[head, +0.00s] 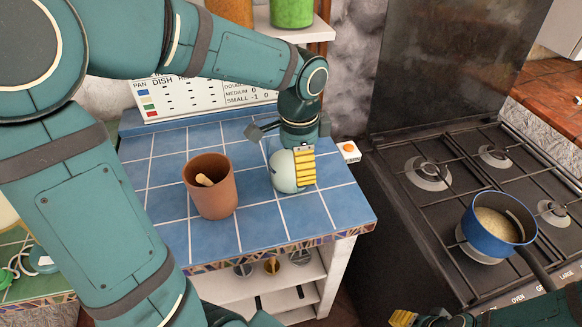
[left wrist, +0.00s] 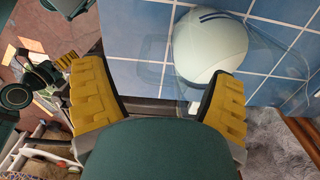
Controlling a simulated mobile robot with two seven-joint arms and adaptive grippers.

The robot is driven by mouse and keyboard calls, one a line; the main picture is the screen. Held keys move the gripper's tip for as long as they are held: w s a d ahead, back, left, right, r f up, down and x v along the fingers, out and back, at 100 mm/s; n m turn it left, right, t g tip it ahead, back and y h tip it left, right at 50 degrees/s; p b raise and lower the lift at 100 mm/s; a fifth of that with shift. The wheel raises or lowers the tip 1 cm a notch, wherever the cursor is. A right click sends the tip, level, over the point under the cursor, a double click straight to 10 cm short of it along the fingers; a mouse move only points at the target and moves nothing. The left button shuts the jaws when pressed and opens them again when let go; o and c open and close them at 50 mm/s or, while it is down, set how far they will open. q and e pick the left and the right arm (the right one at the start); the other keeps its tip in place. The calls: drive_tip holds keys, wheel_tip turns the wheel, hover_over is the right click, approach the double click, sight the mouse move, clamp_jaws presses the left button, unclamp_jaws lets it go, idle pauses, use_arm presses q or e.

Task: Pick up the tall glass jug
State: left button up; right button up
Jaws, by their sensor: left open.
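My left gripper (head: 303,168) hangs over the blue tiled counter top, fingers down. In the left wrist view its two yellow-padded fingers (left wrist: 165,80) stand wide apart, with nothing held between them. A faint, clear outline (left wrist: 290,62), probably the tall glass jug, shows over the tiles beyond the right finger; its full shape is hard to make out. A pale, rounded object with dark stripes (left wrist: 211,47) is just beyond the right finger; it also shows beside the gripper in the head view (head: 283,175). My right gripper (head: 403,318) is partly cut off at the bottom edge.
A terracotta pot (head: 210,190) with a wooden utensil stands left of the left gripper. A small white box with an orange button (head: 348,151) is at the counter's right edge. A blue pan (head: 492,228) sits on the stove at right. The counter's front strip is clear.

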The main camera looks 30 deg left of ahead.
use_arm(q)
drive_tip(key=shift+f, duration=0.9)
drive_tip(key=shift+r, duration=0.1)
clamp_jaws()
drive_tip(key=shift+r, duration=0.15)
wheel_tip(320, 180, up, 10)
drive_tip(key=p, duration=0.3)
